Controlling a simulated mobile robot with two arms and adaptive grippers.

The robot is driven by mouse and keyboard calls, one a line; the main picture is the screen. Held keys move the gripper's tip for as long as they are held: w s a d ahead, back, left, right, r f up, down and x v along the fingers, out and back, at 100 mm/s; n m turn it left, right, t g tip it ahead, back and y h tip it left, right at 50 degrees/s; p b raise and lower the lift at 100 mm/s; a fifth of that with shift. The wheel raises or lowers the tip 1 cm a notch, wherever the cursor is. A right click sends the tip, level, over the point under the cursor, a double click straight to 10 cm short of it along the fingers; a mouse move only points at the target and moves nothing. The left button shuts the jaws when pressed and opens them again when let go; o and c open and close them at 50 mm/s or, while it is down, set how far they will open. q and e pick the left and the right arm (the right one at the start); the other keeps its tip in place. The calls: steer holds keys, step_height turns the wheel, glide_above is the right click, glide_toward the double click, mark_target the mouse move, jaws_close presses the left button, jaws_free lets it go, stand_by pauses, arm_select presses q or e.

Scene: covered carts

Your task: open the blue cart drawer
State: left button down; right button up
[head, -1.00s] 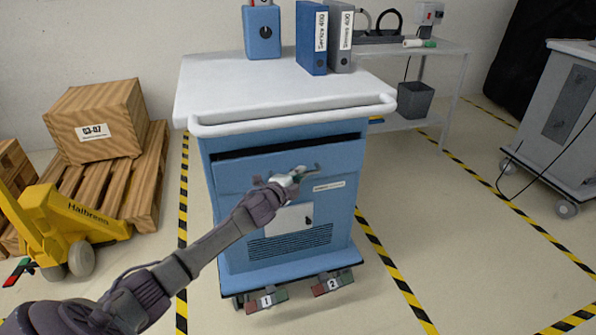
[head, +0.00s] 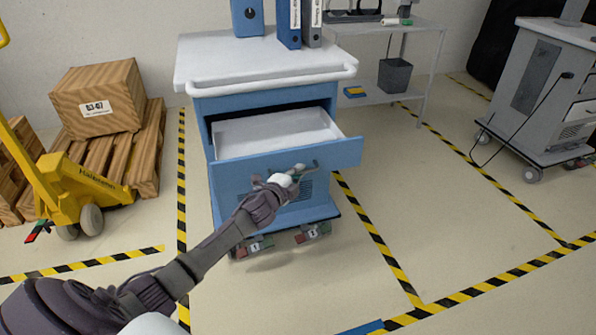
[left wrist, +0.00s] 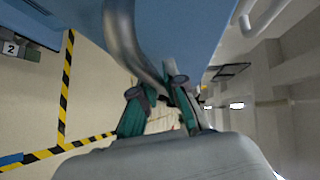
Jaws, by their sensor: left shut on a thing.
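The blue cart (head: 208,190) stands ahead with a white top (head: 250,62). Its upper drawer (head: 235,178) is pulled well out, and its pale grey inside shows empty in the head view. My left gripper (head: 300,174) is at the drawer front, shut on the drawer handle (head: 315,165). In the left wrist view, the gripper's two green-tipped fingers (left wrist: 160,105) are at the curved metal handle (left wrist: 122,35), close to the blue front. The fingers partly hide the handle in the head view. My right gripper is not in view.
Blue and grey binders (head: 289,22) stand on the cart top. A grey shelf table (head: 425,70) with a bin (head: 395,75) is behind right. A yellow pallet jack (head: 80,185) and wooden crate (head: 100,95) are at left. A grey cart (head: 535,85) stands far right. The striped floor is mostly clear.

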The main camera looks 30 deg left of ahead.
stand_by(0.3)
arm_select(q)
steer(key=c, duration=1.2)
jaws_free()
steer(key=shift+s, duration=0.25)
steer(key=s+r, duration=0.1)
steer(key=s, duration=1)
steer(key=shift+s+d+r, duration=0.25)
steer(key=shift+d+r, duration=0.05)
steer(key=shift+d, duration=0.1)
